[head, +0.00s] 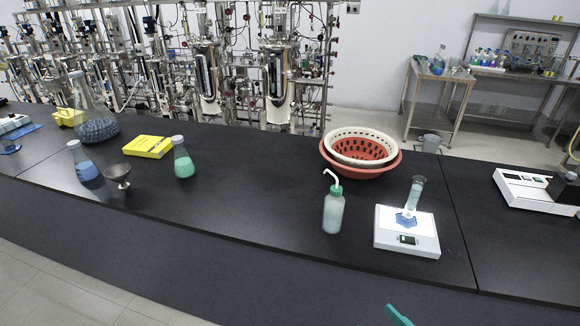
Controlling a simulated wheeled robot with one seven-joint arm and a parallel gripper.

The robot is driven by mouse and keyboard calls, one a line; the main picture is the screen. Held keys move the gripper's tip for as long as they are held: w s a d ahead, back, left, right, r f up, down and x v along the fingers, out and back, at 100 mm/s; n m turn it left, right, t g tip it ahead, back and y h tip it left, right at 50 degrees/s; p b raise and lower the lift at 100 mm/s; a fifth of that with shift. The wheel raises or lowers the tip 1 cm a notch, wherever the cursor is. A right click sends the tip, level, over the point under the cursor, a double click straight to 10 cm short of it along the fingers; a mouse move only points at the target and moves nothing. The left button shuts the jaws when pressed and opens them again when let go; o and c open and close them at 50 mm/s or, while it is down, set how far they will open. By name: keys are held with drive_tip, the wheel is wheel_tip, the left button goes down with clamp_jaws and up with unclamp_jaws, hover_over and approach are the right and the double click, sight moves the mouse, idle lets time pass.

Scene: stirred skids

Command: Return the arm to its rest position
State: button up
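My gripper cannot be made out in the head view, and no arm link is clearly visible. A small teal piece (398,315) shows at the bottom edge, in front of the bench; I cannot tell what it belongs to. On the black bench (255,225), a wash bottle (333,212) with a green cap and white spout stands upright. To its right is a white balance (407,238) with a clear cylinder (414,194) of pale liquid standing on it.
A cream basket sits in a red basket (360,172) at the bench's back. Green (183,163), blue (84,166) and large dark (95,125) flasks, a brown bowl (118,172) and a yellow box (148,146) stand left. A white device (538,190) is right. The bench middle is clear.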

drive_tip(key=a+f+m+g+h, duration=0.1)
drive_tip(key=a+f+m+h, duration=0.35)
drive_tip(key=f, duration=0.45)
drive_tip(key=a+f+m+h, duration=0.3)
drive_tip(key=a+f+m, duration=0.15)
drive_tip(key=f, duration=0.45)
drive_tip(key=s+a+f+g+h, duration=0.1)
drive_tip(key=s+a+h, duration=0.15)
drive_tip(key=s, duration=0.35)
drive_tip(key=s+a+f+h, duration=0.1)
drive_tip(key=s+a+f, duration=0.15)
drive_tip(key=s, duration=0.45)
drive_tip(key=s+a+r+n+t, duration=0.1)
drive_tip(key=s+a+r+n, duration=0.1)
drive_tip(key=s+a+r, duration=0.1)
drive_tip(key=s+a+r+n+t+y, duration=0.1)
drive_tip(key=s+a+r+n, duration=0.1)
drive_tip(key=s+r, duration=0.3)
wheel_tip(320, 180, up, 3)
drive_tip(key=shift+s+a+f+t, duration=0.2)
drive_tip(key=shift+a+t, duration=0.1)
drive_tip(key=shift+a, duration=0.2)
